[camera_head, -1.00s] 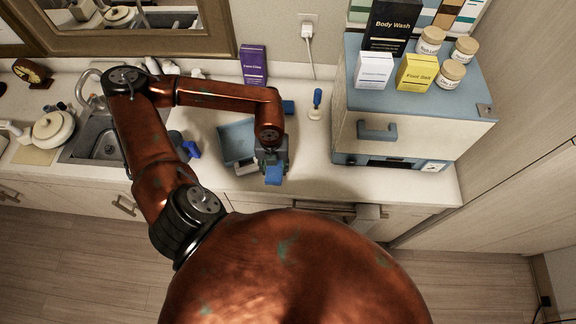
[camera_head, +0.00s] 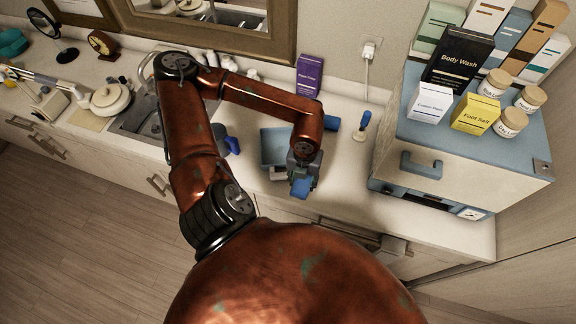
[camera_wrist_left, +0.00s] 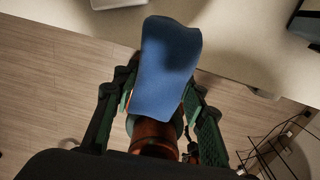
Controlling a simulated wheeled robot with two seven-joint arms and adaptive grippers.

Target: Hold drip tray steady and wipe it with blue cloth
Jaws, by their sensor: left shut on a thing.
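The drip tray appears to be the shallow blue tray (camera_head: 272,148) on the white counter, partly hidden behind my left forearm and gripper. My left gripper (camera_head: 302,174) is at the tray's front right, near the counter's front edge. It is shut on a blue cloth (camera_head: 300,189), which sticks out toward the front. In the left wrist view the cloth (camera_wrist_left: 168,65) stands out between the two fingers (camera_wrist_left: 160,112), over the counter edge. I cannot tell whether the cloth touches the tray. My right gripper is not in view.
A wax warmer cabinet (camera_head: 400,190) with boxes and jars on top stands at the right. A purple box (camera_head: 309,75) is at the wall. The sink (camera_head: 140,125) is at the left. Counter between tray and cabinet is mostly clear.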

